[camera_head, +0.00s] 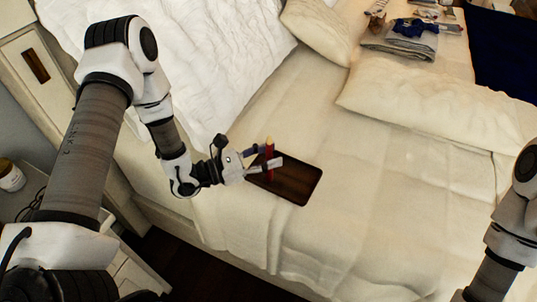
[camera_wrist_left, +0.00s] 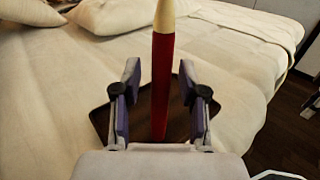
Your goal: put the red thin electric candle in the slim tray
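The thin red candle (camera_head: 269,147) with a pale tip stands upright over the dark brown slim tray (camera_head: 300,187), at the tray's far left part. The tray lies on the bed. My left gripper (camera_head: 272,158) is around the candle with its fingers apart. In the left wrist view the candle (camera_wrist_left: 162,75) rises between the two open fingers (camera_wrist_left: 160,98), with a gap on each side. The tray (camera_wrist_left: 103,120) shows behind it. The candle's foot is partly hidden, but it appears to rest on the tray. My right gripper is out of view; only part of that arm shows.
The bed cover (camera_head: 360,200) around the tray is clear. A white rumpled duvet (camera_head: 190,60) lies at upper left, and pillows (camera_head: 430,105) lie beyond. Folded clothes (camera_head: 400,42) lie at the back. A nightstand with a jar (camera_head: 10,176) is at the left edge.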

